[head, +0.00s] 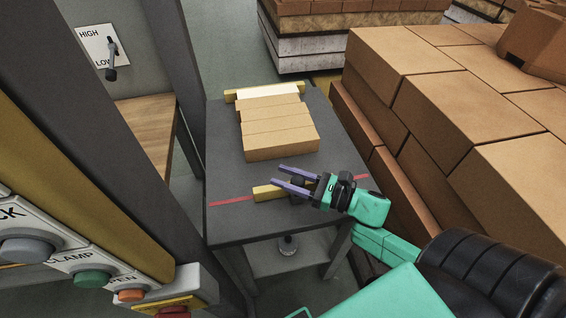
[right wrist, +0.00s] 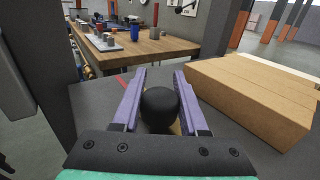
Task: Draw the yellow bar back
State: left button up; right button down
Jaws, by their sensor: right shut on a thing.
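The yellow bar (head: 266,192) lies across the near part of a dark grey table, in line with a red stripe (head: 232,201). Its right part is hidden under my right gripper (head: 281,176). In the right wrist view, the purple fingers of the right gripper (right wrist: 158,88) are around a round black knob (right wrist: 160,105), shut on it. A bit of yellow shows beneath the knob. Several tan bricks (head: 280,141) stand in a row on the table beyond the bar, with a clear gap between. My left gripper is not in view.
A white strip with yellow ends (head: 231,96) lies behind the bricks. A tall brick stack (head: 470,110) stands close to the table's right side. At the left are a grey post and a button panel (head: 70,258). The table top (head: 225,165) is bare left of the bricks.

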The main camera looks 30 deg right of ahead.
jog(key=shift+c, duration=2.2)
grip_release()
jog(key=shift+s+f, duration=0.1)
jog(key=shift+s, duration=0.05)
jog(key=shift+s+a, duration=0.1)
jog(key=shift+s, duration=0.05)
jog(key=shift+d, duration=0.2)
jog(key=b+v, duration=0.2)
jog(key=v, duration=1.1)
jog(key=shift+s+d+b, duration=0.15)
jog(key=shift+s+b, duration=0.15)
jog(key=shift+s+d, duration=0.2)
jog(key=shift+s, duration=0.1)
